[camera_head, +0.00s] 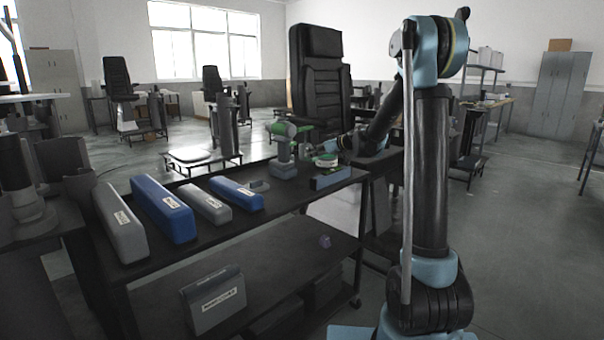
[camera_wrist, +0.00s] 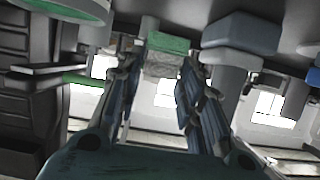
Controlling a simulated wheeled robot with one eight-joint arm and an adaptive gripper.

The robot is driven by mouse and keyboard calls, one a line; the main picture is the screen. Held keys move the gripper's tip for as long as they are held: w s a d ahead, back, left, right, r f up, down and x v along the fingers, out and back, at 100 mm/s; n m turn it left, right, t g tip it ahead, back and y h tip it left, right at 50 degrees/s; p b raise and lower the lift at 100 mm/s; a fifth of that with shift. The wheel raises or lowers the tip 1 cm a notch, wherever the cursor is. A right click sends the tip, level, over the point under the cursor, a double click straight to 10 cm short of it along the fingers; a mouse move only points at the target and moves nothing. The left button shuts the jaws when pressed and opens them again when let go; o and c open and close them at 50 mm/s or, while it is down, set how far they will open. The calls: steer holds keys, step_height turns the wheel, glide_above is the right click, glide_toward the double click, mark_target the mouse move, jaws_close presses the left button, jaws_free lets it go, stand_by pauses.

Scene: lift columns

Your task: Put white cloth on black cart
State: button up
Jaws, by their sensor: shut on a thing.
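My gripper (camera_wrist: 160,70) is shut on a pale, mottled piece between its fingertips in the wrist view, which I take to be the white cloth (camera_wrist: 163,68). Its folds and edges are too small to make out. In the head view my gripper (camera_head: 338,146) is at the far right end of the black cart (camera_head: 298,196), small and partly lost among other things there. The cart has a dark top and a lower shelf, with casters. I cannot tell whether the cloth touches the cart.
Grey and blue long boxes (camera_head: 162,208) line the left of the cart top. A green-topped tool (camera_head: 285,170) and a green and white round item (camera_head: 326,160) stand at its far end. A grey labelled case (camera_head: 213,300) is on the lower shelf. A black chair (camera_head: 320,75) stands behind.

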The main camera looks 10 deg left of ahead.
steer(key=shift+f, duration=3)
steer(key=o, duration=0.9)
steer(key=shift+o, duration=0.2)
steer(key=shift+s+d+r, duration=0.1)
